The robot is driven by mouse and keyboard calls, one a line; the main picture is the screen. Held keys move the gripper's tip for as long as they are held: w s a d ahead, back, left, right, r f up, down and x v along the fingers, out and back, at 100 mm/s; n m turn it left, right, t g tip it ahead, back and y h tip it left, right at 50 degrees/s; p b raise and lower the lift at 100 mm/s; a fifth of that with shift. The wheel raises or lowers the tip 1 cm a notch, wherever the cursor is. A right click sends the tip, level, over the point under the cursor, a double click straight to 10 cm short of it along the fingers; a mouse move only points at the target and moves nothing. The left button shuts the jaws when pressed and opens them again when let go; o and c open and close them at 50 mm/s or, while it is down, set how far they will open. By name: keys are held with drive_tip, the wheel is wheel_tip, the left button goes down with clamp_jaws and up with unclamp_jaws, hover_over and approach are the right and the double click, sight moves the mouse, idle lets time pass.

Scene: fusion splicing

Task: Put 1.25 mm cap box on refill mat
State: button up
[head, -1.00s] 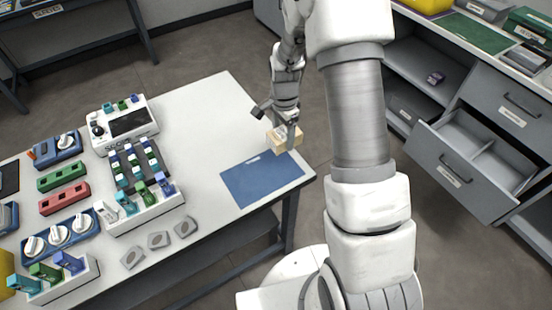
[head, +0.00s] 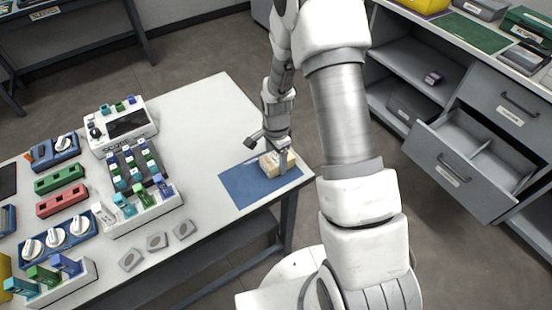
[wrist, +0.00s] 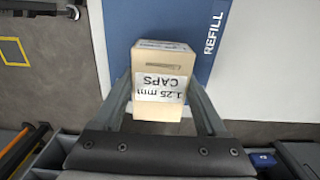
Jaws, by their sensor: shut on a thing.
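The 1.25 mm cap box (head: 271,166) is a small tan box; in the wrist view the box (wrist: 162,62) carries a white label reading "1.25 mm CAPS". My gripper (head: 277,166) is shut on the box, with a finger on each side in the wrist view (wrist: 164,105). The refill mat (head: 240,188) is a flat blue sheet at the right end of the white table. In the wrist view the mat (wrist: 203,75) shows the word "REFILL". The box is over the mat's far right part; I cannot tell whether it touches the mat.
The white table (head: 205,115) is clear behind and left of the mat. A white holder (head: 145,208) with coloured pieces and several grey pads (head: 157,241) lie to the left. An open grey drawer (head: 460,165) stands at the right.

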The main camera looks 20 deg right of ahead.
drive_tip(key=o, duration=1.3)
drive_tip(key=shift+f, duration=0.1)
wheel_tip(320, 180, up, 12)
drive_tip(key=p, duration=0.1)
wheel_tip(320, 180, up, 16)
drive_tip(key=n+t, duration=0.3)
drive_tip(key=n, duration=0.3)
hover_over(276, 158)
drive_tip(key=s, duration=0.7)
drive_tip(key=s+r+n+t, duration=0.2)
drive_tip(key=s+r+n, duration=0.6)
drive_tip(key=s, duration=0.5)
drive_tip(key=shift+s+t, duration=0.25)
drive_tip(key=shift+t, duration=0.05)
drive_tip(key=shift+r, duration=0.15)
